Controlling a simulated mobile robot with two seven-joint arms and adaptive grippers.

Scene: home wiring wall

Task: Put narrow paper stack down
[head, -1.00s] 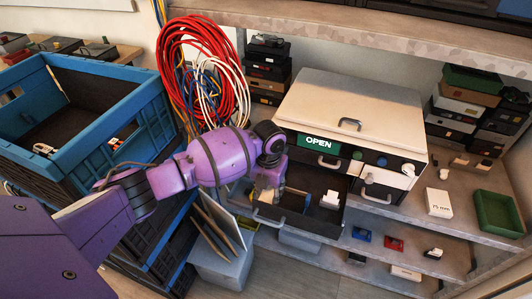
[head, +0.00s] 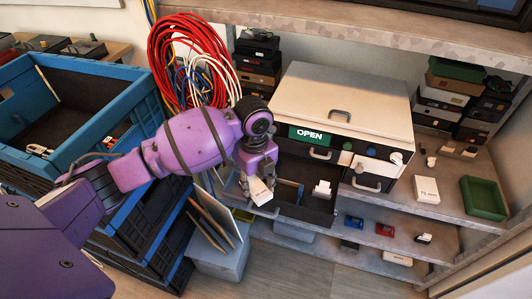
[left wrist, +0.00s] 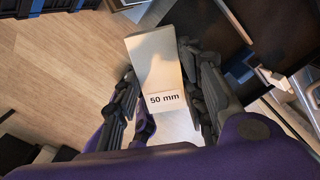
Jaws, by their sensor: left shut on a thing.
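The narrow paper stack (left wrist: 155,62) is a pale block with a "50 mm" label in the left wrist view. My left gripper (left wrist: 162,85) is shut on it, with fingers along both sides. In the head view the stack (head: 261,190) hangs tilted below my left gripper (head: 259,178), over the front left part of the open drawer (head: 305,205). I cannot tell whether it touches the drawer's edge. My right gripper is not in view.
The drawer belongs to a white machine (head: 345,100) with an "OPEN" sign (head: 310,134). A white piece (head: 322,188) sits in the drawer. A white box (head: 426,189) and green tray (head: 484,198) stand right. A blue crate (head: 105,135) is left.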

